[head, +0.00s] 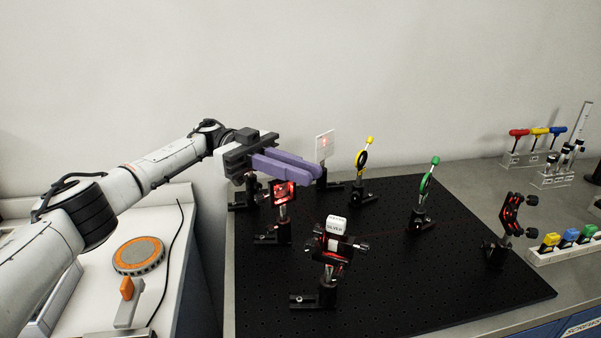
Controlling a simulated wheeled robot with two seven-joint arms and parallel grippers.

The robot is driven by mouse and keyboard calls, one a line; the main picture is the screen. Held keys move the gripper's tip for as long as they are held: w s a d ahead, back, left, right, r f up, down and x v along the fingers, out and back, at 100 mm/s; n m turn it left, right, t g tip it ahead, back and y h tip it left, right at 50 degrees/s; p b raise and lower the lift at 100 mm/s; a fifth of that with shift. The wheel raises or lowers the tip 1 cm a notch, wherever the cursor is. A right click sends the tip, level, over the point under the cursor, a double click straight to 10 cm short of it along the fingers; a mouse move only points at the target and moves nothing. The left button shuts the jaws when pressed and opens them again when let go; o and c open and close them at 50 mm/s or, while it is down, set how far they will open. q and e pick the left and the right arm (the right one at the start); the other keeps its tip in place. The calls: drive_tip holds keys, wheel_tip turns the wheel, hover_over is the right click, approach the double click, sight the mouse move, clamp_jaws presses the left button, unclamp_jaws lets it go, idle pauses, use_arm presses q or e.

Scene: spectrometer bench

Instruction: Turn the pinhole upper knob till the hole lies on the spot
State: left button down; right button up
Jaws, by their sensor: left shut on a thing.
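My left gripper (321,178) reaches in from the left, with its two purple fingers shut. The fingers hide what they hold, and the pinhole's upper knob cannot be made out. A dark square mount with a red-lit plate (284,191) stands on a post just below the fingers. I cannot tell surely whether it is the pinhole, and no hole can be made out. A white card (325,146) stands behind the fingertips with a small red spot on its upper part. My right gripper is not in view.
On the black breadboard (400,285) stand a mount under a white SILVER block (336,226), a yellow-ringed holder (361,158), a green-ringed holder (424,185) and a red-lit mount (511,213). Coloured-handle drivers (538,132) stand at the back right. The breadboard's front right is clear.

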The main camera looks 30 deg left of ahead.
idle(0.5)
use_arm(q)
drive_tip(key=c, duration=1.7)
unclamp_jaws()
drive_tip(key=shift+c, duration=0.2)
wheel_tip(320, 180, up, 10)
drive_tip(key=shift+b, duration=0.35)
drive_tip(key=shift+d, duration=0.1)
